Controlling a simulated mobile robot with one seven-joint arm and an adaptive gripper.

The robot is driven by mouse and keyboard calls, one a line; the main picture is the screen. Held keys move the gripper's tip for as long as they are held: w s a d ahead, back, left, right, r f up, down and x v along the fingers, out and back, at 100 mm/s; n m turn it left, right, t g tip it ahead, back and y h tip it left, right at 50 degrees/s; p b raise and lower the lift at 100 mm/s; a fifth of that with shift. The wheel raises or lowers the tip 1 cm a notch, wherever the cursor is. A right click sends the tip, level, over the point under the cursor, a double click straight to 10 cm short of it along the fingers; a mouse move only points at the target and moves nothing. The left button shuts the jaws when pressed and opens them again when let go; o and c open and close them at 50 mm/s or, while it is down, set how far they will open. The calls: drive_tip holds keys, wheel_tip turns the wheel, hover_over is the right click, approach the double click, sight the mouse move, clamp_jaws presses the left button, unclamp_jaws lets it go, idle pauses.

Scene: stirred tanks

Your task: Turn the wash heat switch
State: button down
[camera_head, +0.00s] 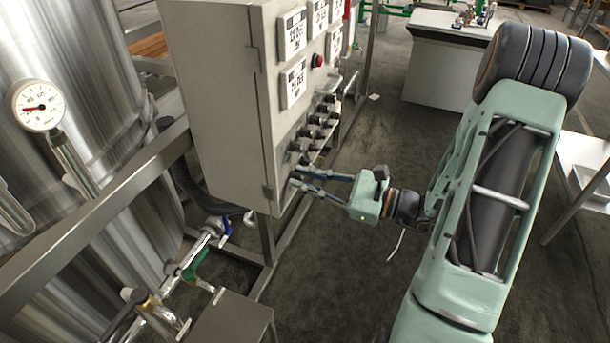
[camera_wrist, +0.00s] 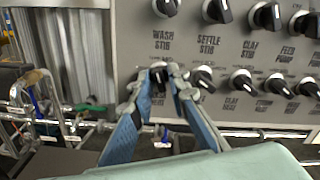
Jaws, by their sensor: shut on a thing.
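The wash heat switch looks to be the black rotary knob (camera_wrist: 158,80) at the left end of the lower row in the wrist view, below the "WASH STIG" label. Its own label is hidden behind my fingers. My gripper (camera_wrist: 160,76) has a blue finger on each side of this knob and is shut on it. The knob's pointer looks roughly upright, but the fingers partly cover it. In the head view, my gripper (camera_head: 297,175) reaches the lower front corner of the grey control cabinet (camera_head: 215,100), and the knob there is mostly hidden.
A neighbouring knob (camera_wrist: 203,79) sits close to the right finger, with more knobs along both rows. Pipes with green and blue valve handles (camera_head: 195,264) and a steel tank (camera_head: 85,130) stand left. The floor right of the cabinet is largely clear.

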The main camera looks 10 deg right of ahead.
idle(0.3)
drive_tip(key=c, duration=2.1)
unclamp_jaws()
drive_tip(key=v, duration=1.2)
drive_tip(key=shift+a, duration=0.1)
